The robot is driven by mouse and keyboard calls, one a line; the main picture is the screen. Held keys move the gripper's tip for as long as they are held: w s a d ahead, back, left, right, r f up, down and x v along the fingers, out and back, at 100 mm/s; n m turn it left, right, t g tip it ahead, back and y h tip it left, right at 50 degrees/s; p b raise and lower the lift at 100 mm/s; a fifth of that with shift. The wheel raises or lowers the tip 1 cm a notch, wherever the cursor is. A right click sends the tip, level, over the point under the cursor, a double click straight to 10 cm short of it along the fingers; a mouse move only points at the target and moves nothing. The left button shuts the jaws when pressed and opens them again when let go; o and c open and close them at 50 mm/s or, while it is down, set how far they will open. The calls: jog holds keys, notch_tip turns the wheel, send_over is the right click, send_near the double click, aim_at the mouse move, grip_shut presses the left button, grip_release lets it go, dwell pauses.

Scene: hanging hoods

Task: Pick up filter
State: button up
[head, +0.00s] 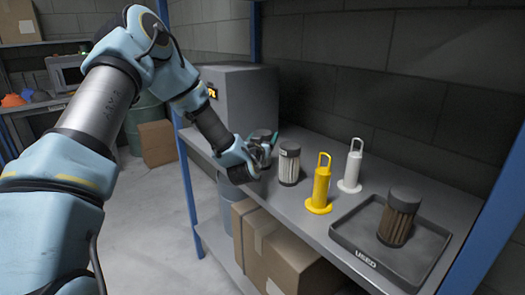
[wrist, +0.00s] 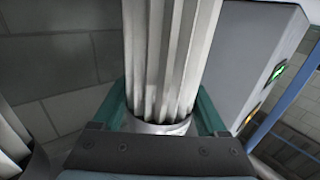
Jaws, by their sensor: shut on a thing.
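A second white pleated filter (head: 289,166) with a dark cap stands upright just right of my gripper. Part of it shows at the left edge of the wrist view (wrist: 12,135). A brown filter (head: 398,220) stands in a dark tray marked USED (head: 352,228).
A yellow handled cylinder (head: 321,187) and a white one (head: 351,170) stand between the second filter and the tray. The grey box (head: 240,105) is behind my gripper. Blue posts (head: 189,185) frame the shelf, and cardboard boxes (head: 285,260) sit below.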

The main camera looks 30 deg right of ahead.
jog(key=c, duration=0.8)
jog(key=shift+r, duration=0.1)
jog(key=shift+c, duration=0.2)
